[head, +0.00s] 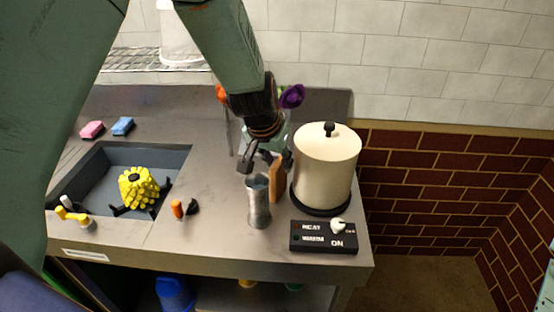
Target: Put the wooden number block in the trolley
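An upright, thin orange-brown piece (277,180), which looks like the wooden number block, is on the counter between a metal cup and a cream pot. No number shows on it. My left gripper (268,160) reaches down from above, with its dark fingers at the top of this piece. I cannot tell whether the fingers are closed on it or only around it. My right gripper is not in view. No trolley can be made out for certain.
The metal cup (259,203) stands close in front of the gripper. The cream lidded pot (326,165) is right of it, behind a black control box (323,237). A sink (87,170) with a yellow spiky object (143,188) is at left. Bare floor (420,285) lies right of the counter.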

